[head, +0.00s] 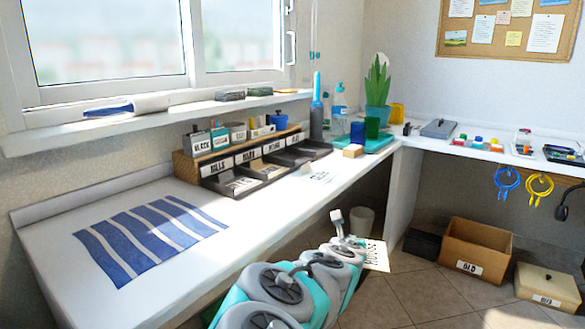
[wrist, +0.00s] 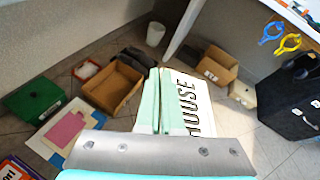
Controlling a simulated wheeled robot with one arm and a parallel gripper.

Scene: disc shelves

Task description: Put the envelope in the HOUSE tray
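A white envelope (head: 377,255) printed in dark letters is held out past the desk's front edge, above the floor. In the wrist view the envelope (wrist: 185,88) reads HOUSE and sticks out to the right of the fingers. My gripper (head: 352,240) is shut on it; its pale green fingers (wrist: 158,100) are close together with the envelope between them. A row of dark trays (head: 262,168) stands on the desk below a wooden rack with white labels. The nearest label reads BILLS (head: 218,165); the others are too small to read surely. Some trays hold papers.
A blue striped mat (head: 150,235) lies on the desk's near left. A wooden block (head: 352,151) and a loose paper (head: 321,176) lie right of the trays. A plant (head: 377,90) and bottles stand behind. Cardboard box (head: 474,251) and a bin (head: 361,221) are on the floor.

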